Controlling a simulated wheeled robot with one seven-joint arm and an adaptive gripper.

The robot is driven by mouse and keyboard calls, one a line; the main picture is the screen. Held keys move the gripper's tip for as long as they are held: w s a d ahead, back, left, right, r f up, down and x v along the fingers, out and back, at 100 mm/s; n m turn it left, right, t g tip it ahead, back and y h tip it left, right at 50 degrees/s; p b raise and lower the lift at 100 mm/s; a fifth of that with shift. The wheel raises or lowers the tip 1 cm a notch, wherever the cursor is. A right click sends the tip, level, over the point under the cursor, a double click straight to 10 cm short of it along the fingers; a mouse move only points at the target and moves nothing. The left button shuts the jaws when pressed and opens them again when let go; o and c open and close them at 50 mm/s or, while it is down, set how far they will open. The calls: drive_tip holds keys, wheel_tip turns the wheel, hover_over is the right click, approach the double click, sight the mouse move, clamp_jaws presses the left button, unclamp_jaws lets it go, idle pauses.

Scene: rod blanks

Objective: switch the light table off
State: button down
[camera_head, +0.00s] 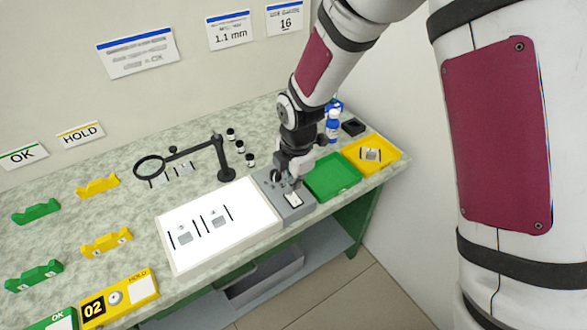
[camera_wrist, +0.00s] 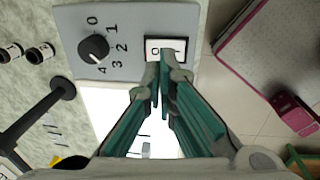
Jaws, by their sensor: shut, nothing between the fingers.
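The light table (camera_head: 220,222) has a bright white, lit top with small rods and labels lying on it. Its grey control box (camera_head: 285,197) stands at its right end. In the wrist view the box carries a black dial (camera_wrist: 93,48) marked 0 to 4 and a white rocker switch (camera_wrist: 167,45) in a black frame, with marks on its face. My gripper (camera_wrist: 160,78) is shut and empty, its fingertips close to the rocker's lower edge in the wrist view. I cannot tell whether they touch it. In the head view my gripper (camera_head: 292,180) is over the box.
A green tray (camera_head: 333,177) and a yellow tray (camera_head: 372,155) stand right of the box. A black magnifier stand (camera_head: 225,172) and small dark-capped vials (camera_head: 240,146) are behind the light table. Green and yellow rod holders (camera_head: 106,243) stand at left. A blue-white bottle (camera_head: 332,125) is behind my arm.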

sight(294, 202)
drive_tip(key=shift+w+a+f, duration=0.1)
drive_tip(key=shift+f, duration=0.8)
drive_tip(key=shift+w+a+f, duration=0.1)
drive_tip(key=shift+f, duration=0.8)
drive_tip(key=shift+w+f+b, duration=0.2)
drive_tip(key=shift+f+b, duration=0.2)
drive_tip(key=shift+s, duration=0.1)
drive_tip(key=shift+s+d, duration=0.1)
drive_tip(key=shift+s+d+p, duration=0.45)
drive_tip(key=shift+s, duration=0.25)
